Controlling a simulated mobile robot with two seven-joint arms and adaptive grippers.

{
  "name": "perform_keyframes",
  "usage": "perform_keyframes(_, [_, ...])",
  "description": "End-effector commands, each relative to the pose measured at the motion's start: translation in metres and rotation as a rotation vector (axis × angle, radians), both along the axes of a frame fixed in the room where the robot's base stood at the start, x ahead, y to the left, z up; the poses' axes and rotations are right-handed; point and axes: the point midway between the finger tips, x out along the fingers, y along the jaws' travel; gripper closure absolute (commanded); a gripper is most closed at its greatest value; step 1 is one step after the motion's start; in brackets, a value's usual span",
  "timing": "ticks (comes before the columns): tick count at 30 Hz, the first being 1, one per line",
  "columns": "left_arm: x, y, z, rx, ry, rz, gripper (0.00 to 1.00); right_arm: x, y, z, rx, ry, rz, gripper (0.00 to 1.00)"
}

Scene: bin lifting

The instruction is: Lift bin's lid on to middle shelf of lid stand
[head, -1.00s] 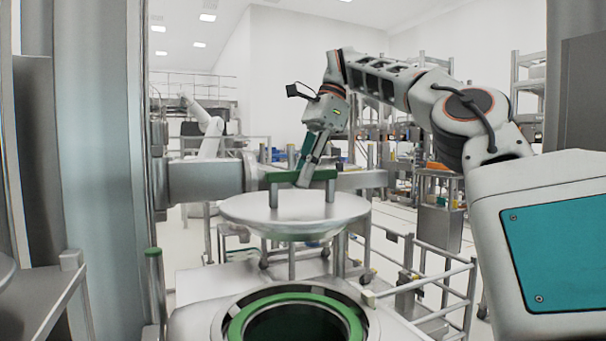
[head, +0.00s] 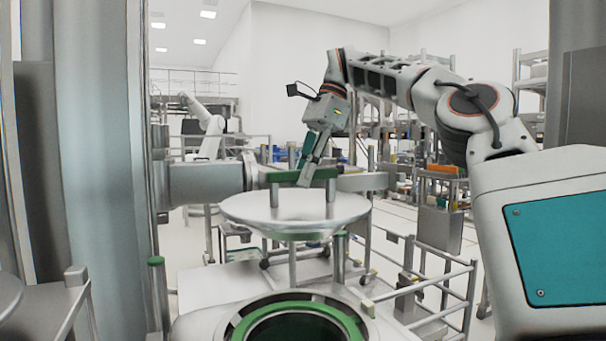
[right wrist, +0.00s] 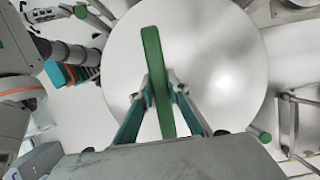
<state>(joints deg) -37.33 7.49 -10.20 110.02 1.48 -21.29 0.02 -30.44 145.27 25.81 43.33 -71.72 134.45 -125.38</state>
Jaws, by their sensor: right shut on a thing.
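The lid (head: 296,212) is a round silver disc with a green bar handle (head: 284,176) on two posts. It hangs level in the air above and behind the bin's open mouth. My right gripper (head: 306,178) is shut on the green handle from above. In the right wrist view the fingers (right wrist: 160,88) close on both sides of the green bar, over the lid's pale top (right wrist: 215,70). The bin (head: 298,318), with a green ring around a dark opening, stands below at the front. My left gripper is not in view. I cannot make out the lid stand's middle shelf.
A green-capped post (head: 156,290) stands left of the bin, and another (head: 340,255) just under the lid's right side. Metal rails (head: 430,285) run at the right. A thick grey column (head: 100,150) fills the left side.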

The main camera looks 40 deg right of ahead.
Motion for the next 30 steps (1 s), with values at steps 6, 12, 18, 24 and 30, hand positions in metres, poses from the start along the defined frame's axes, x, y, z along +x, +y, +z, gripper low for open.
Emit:
perform_keyframes(6, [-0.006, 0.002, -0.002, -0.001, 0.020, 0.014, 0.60, 0.000, 0.002, 0.013, 0.000, -0.006, 0.005, 1.00])
perform_keyframes(12, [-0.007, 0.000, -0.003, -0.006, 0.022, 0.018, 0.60, 0.000, 0.001, 0.022, -0.006, -0.005, 0.009, 1.00])
perform_keyframes(18, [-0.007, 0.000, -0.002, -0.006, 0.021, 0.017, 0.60, 0.000, 0.001, 0.030, -0.004, -0.005, 0.006, 1.00])
perform_keyframes(24, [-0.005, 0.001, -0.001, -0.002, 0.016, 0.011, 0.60, 0.000, 0.001, 0.036, 0.004, -0.005, 0.002, 1.00])
perform_keyframes(30, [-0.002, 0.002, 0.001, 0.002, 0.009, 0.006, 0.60, 0.000, 0.001, 0.037, 0.004, -0.006, 0.000, 1.00])
